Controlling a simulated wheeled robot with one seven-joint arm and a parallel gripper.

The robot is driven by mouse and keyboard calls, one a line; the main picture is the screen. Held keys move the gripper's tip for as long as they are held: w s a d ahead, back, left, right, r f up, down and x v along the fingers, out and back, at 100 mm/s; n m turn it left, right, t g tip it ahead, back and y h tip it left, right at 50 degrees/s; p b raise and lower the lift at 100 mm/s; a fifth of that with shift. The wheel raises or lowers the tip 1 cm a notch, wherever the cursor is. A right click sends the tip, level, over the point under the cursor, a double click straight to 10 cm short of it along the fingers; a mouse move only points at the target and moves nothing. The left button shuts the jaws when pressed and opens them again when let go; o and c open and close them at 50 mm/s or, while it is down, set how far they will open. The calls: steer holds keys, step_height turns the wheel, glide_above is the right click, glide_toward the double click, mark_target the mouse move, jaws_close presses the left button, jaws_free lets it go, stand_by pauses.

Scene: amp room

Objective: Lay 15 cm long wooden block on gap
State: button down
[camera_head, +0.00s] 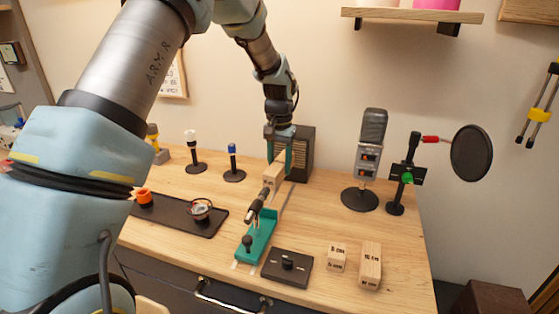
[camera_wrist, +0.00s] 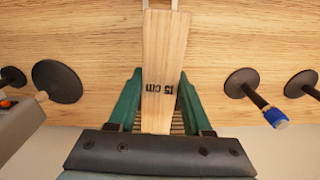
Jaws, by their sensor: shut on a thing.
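My gripper (camera_head: 279,163) is shut on a pale wooden block (camera_head: 272,176), above the middle of the table near the black speaker-like box. In the wrist view the block (camera_wrist: 164,60) carries a "15 cm" mark and lies lengthwise between the teal fingers (camera_wrist: 159,76). A teal fixture (camera_head: 259,238) with a black knob and a dark tilted rod stands in front of and below the block. Part of the fixture's far side is hidden, and I cannot make out the gap clearly.
Two marked wooden blocks, a short one (camera_head: 337,257) and a longer one (camera_head: 370,266), stand at the front right beside a dark box (camera_head: 287,267). A black tray (camera_head: 175,214) is left.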

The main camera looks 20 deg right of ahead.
steer(key=shift+f+b, duration=2.4)
steer(key=shift+f, duration=1.85)
steer(key=shift+c, duration=1.2)
jaws_free()
